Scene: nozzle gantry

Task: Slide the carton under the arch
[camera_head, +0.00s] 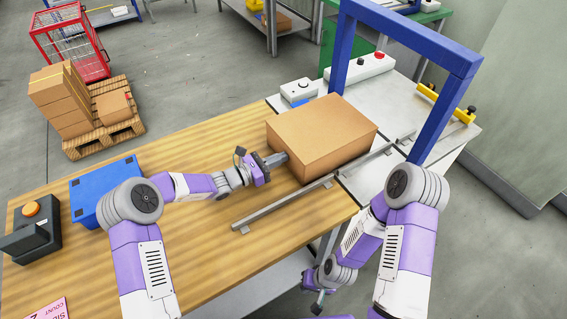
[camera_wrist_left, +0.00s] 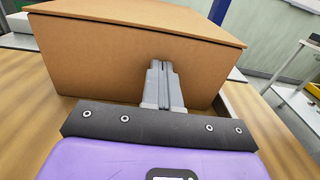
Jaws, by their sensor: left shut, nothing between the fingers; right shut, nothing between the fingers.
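A brown carton (camera_head: 318,133) sits across the join between the wooden table and the grey surface leading to the arch. The blue arch (camera_head: 403,30) stands just beyond the carton, to its right. My left gripper (camera_head: 282,158) is shut and empty, with its fingertips at the carton's near left side. In the left wrist view, the shut fingers (camera_wrist_left: 161,72) point at the carton's side wall (camera_wrist_left: 110,65); whether they touch it I cannot tell. My right gripper (camera_head: 318,303) is shut and empty, low beside the table's front edge, away from the carton.
A metal guide rail (camera_head: 285,203) runs along the carton's front side toward the arch. A white control box (camera_head: 298,90) stands behind the carton. A blue case (camera_head: 90,198) and a dark device with an orange button (camera_head: 32,209) are at the table's left.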

